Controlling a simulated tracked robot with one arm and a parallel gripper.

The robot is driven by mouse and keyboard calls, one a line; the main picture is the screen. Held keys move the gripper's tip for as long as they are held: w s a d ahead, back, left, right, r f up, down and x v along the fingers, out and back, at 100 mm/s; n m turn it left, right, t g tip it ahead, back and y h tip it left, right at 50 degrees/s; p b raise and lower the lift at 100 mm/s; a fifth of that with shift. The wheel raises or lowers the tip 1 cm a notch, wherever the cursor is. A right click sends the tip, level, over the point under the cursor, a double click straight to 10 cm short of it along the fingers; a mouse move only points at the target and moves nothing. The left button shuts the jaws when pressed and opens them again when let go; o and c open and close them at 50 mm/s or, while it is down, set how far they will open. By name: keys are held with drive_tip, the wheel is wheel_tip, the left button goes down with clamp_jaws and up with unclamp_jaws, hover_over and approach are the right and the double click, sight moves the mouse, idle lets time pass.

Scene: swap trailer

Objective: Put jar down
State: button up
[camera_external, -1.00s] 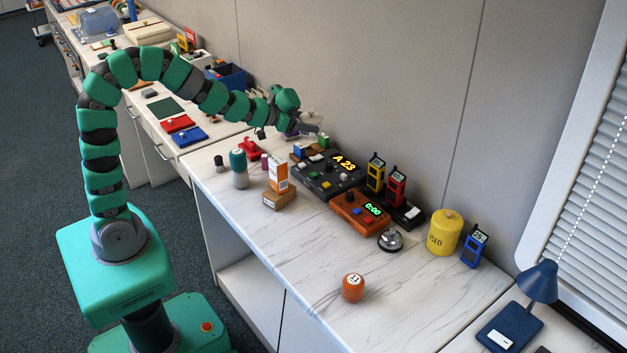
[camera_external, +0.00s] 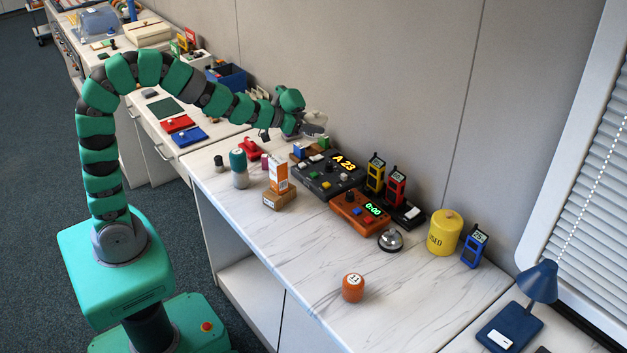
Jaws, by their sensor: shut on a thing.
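My gripper (camera_external: 301,126) is at the end of my teal arm, over the back of the marble counter near the grey wall. It is shut on a small pale, see-through jar (camera_external: 316,122), which sticks out to the right of the jaws. The jar is above the counter, behind the dark control box (camera_external: 326,177). My gripper partly hides it, so its exact tilt is hard to tell.
Below stand a red telephone-like item (camera_external: 250,149), a teal-topped bottle (camera_external: 239,168) and an orange-white box (camera_external: 278,175). An orange timer box (camera_external: 359,210), bell (camera_external: 390,240) and yellow canister (camera_external: 444,232) stand right. Bare counter surrounds the orange ball-like jar (camera_external: 353,288).

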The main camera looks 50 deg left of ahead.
drive_tip(key=s+d+n+y+b, duration=0.2)
drive_tip(key=s+d, duration=0.3)
drive_tip(key=d, duration=0.6)
drive_tip(key=shift+s+d+r+t+y+b, duration=0.15)
drive_tip(key=shift+d+r+t+y+b, duration=0.15)
drive_tip(key=shift+d+r+y+b, duration=0.15)
drive_tip(key=shift+s+f+n, duration=0.1)
drive_tip(key=shift+s+n, duration=0.1)
drive_tip(key=shift+n, duration=0.1)
drive_tip(key=shift+s+d, duration=0.15)
drive_tip(key=shift+d, duration=0.05)
drive_tip(key=shift+s+f+y, duration=0.15)
drive_tip(key=shift+y, duration=0.1)
